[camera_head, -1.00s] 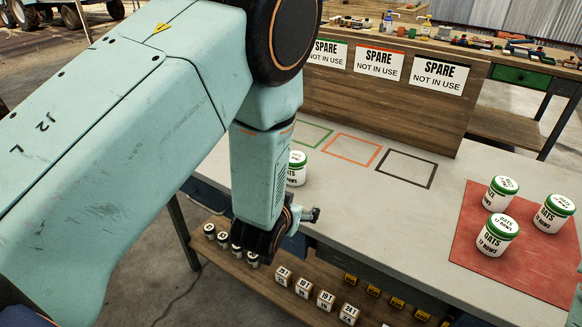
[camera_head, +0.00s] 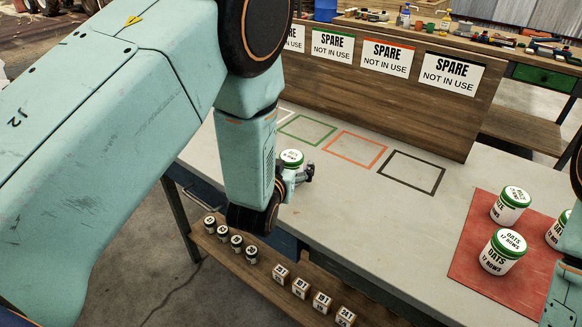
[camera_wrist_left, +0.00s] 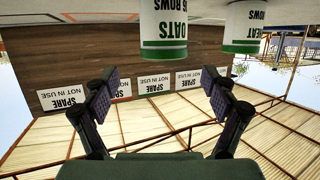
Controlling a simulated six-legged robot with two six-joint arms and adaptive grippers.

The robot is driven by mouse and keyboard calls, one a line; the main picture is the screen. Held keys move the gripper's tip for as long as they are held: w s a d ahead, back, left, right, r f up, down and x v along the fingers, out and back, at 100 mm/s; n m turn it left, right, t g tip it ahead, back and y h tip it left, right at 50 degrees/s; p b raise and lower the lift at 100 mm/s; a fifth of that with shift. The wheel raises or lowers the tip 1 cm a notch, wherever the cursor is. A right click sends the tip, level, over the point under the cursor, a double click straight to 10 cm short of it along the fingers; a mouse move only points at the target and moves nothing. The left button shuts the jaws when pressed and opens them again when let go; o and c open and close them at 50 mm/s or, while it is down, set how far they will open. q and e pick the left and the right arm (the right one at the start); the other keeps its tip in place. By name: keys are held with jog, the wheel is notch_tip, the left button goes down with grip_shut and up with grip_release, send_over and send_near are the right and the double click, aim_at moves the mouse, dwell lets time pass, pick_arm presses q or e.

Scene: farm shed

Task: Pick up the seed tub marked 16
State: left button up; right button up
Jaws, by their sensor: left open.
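A white seed tub with a green lid (camera_head: 291,158) stands on the grey bench, partly hidden by my left gripper (camera_head: 300,177). In the left wrist view, which is upside down, a tub lettered OATS (camera_wrist_left: 163,25) is ahead of the open fingers (camera_wrist_left: 163,88), roughly centred between them. Its row number seems to end in 6; the first digit is unclear. No contact shows. A second green-banded tub (camera_wrist_left: 243,25) stands beside it on the right in that view. In the head view my left arm hides part of this area. My right gripper is out of view.
A red mat (camera_head: 470,268) at the right holds tubs, one marked OATS 17 ROWS (camera_head: 503,252). A wooden board with SPARE signs (camera_head: 386,56) stands behind coloured outlines, of which the red (camera_head: 355,150) and black (camera_head: 411,172) are empty. Small marked blocks (camera_head: 300,288) sit on a lower shelf.

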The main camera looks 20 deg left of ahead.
aim_at(291, 157)
pick_arm(q)
jog(key=x, duration=0.6)
jog(key=shift+a+f, duration=0.25)
jog(key=shift+a, duration=0.1)
jog(key=shift+s+d+r, duration=0.1)
jog(key=shift+s+r, duration=0.05)
jog(key=shift+w, duration=0.3)
jog(key=shift+c, duration=1.3)
jog(key=shift+s, duration=0.25)
jog(key=c, duration=0.6)
jog(key=shift+w, duration=0.15)
jog(key=c, duration=0.5)
